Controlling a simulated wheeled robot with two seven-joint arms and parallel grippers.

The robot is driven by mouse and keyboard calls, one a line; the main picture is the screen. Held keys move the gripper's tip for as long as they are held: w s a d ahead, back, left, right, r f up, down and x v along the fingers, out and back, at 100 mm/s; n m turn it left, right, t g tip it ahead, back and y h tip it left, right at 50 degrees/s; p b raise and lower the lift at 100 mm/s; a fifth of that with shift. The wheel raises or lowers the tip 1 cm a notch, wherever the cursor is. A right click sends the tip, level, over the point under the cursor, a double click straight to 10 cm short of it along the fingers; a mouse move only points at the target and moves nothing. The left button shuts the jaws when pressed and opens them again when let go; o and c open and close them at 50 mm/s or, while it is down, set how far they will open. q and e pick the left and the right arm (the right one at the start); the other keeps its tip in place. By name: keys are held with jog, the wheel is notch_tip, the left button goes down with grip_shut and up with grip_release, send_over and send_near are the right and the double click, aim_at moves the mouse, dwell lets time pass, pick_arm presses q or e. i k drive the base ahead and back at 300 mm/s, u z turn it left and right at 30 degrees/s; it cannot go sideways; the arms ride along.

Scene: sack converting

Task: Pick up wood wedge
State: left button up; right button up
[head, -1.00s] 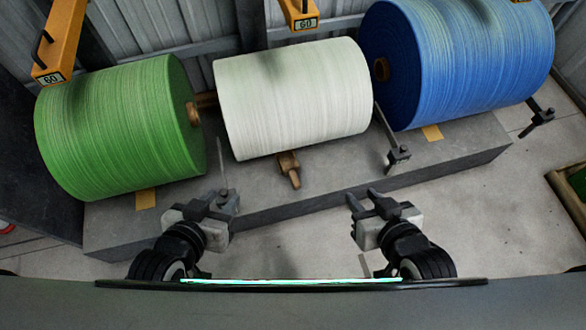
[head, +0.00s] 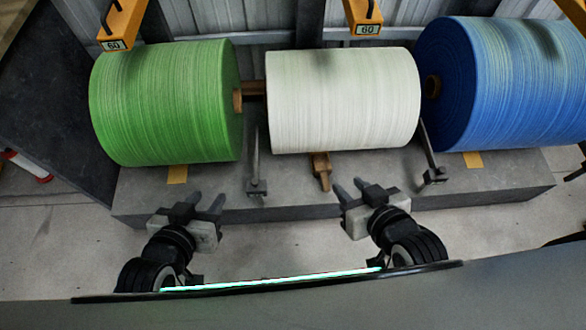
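A brown wood wedge (head: 322,174) sits at the front underside of the white roll (head: 343,100), with its narrow end pointing toward me on the grey platform. My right gripper (head: 350,188) is just right of and nearer to me than the wedge, its two fingers apart and empty. My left gripper (head: 206,202) is further left, in front of the platform's front edge below the green roll (head: 165,103). Its fingers are also apart with nothing between them. The wedge's far end is hidden under the roll.
The grey platform (head: 220,195) carries the rolls, with the blue roll (head: 505,85) at right. Upright metal posts stand left (head: 255,165) and right (head: 431,160) of the wedge. Yellow patches (head: 177,174) lie below the outer rolls.

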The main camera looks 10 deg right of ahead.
aim_at(322, 167)
jog(key=u, duration=1.4)
jog(key=k, duration=0.8)
jog(key=z, duration=1.4)
jog(key=i, duration=0.5)
jog(key=z, duration=2.85)
jog(key=k, duration=1.3)
jog(key=u, duration=1.75)
jog(key=i, duration=0.5)
jog(key=u, duration=0.05)
